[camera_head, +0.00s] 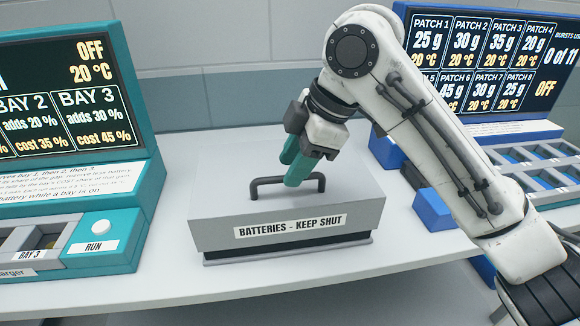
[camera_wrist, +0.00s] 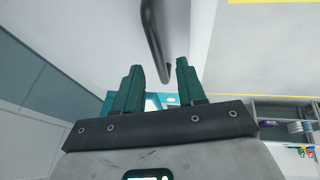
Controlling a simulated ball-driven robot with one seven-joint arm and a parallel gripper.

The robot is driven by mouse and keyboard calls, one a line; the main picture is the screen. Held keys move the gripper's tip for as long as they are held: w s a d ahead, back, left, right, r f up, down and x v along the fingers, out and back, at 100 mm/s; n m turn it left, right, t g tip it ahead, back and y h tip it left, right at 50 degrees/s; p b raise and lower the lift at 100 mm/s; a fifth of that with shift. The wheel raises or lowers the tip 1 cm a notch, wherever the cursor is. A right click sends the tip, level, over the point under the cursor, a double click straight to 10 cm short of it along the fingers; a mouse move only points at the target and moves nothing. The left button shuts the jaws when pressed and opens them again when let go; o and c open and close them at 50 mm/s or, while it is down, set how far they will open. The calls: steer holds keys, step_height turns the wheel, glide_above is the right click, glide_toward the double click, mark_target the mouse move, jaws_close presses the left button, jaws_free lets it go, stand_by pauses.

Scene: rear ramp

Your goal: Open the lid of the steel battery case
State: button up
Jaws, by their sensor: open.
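The steel battery case (camera_head: 215,225) is a grey box in the middle of the white table. Its front label reads "BATTERIES - KEEP SHUT", and its lid looks closed. A dark bar handle (camera_head: 268,184) stands on the lid; it also shows in the wrist view (camera_wrist: 154,40). My gripper (camera_head: 295,168) has teal fingers and reaches down to the handle's right part. In the wrist view my gripper (camera_wrist: 160,80) has its two fingers apart, with the handle's end in line with the gap. I cannot tell whether the fingers touch the handle.
At left stands a teal charger unit (camera_head: 150,200) with a screen and a white RUN button (camera_head: 101,227). At right, behind my arm, is a blue unit (camera_head: 432,208) with a patch screen (camera_head: 480,60) and trays. The table (camera_head: 165,275) is clear around the case's left and front.

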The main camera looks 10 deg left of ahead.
steer(key=shift+x, duration=0.8)
steer(key=shift+c, duration=0.2)
jaws_close()
